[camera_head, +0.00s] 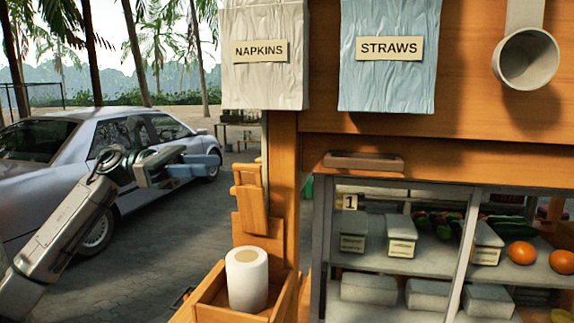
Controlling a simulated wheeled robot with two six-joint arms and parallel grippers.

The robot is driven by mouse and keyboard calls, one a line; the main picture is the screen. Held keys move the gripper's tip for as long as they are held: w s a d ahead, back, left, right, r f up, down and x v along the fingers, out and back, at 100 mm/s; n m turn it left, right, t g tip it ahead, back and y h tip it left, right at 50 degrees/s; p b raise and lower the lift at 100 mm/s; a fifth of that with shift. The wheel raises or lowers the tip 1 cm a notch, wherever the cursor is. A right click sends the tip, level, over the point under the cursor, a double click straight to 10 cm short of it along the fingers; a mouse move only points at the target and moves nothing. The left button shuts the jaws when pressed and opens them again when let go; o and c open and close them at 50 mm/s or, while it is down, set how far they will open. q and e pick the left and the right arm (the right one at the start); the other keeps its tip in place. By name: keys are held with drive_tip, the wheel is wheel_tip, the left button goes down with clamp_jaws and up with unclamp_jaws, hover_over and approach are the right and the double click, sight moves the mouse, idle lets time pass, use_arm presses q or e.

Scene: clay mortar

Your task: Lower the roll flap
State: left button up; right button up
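A wooden flap (250,195) stands raised behind a wooden box (212,312) at the stall's left post. A white paper roll (247,280) stands upright in the box, below and in front of the flap. My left gripper (212,164) reaches in from the left, at about the height of the flap's top. In the picture its blue-grey fingers end a little left of the flap, with a gap between. The fingers overlap side-on, so I cannot tell whether they are open. My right gripper is not in view.
A wooden post (284,190) stands just right of the flap. A napkins bag (264,80) and a straws bag (388,90) hang above. A glass-fronted case (325,260) with containers and produce is at right. A silver car (35,190) is parked behind my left arm.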

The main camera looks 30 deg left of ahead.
sight(261, 167)
use_arm(q)
drive_tip(key=shift+m+g, duration=0.4)
drive_tip(key=shift+m, duration=0.2)
drive_tip(key=p+x, duration=0.2)
drive_tip(key=x, duration=0.1)
drive_tip(key=s+p+x, duration=0.1)
drive_tip(key=p+x, duration=0.1)
drive_tip(key=x, duration=0.2)
drive_tip(key=p+x, duration=0.2)
drive_tip(key=x, duration=0.1)
drive_tip(key=shift+s+d+r+p, duration=0.15)
drive_tip(key=shift+d+r+p, duration=0.25)
drive_tip(key=shift+d, duration=0.5)
drive_tip(key=shift+d+f, duration=0.1)
drive_tip(key=shift+f, duration=0.1)
clamp_jaws()
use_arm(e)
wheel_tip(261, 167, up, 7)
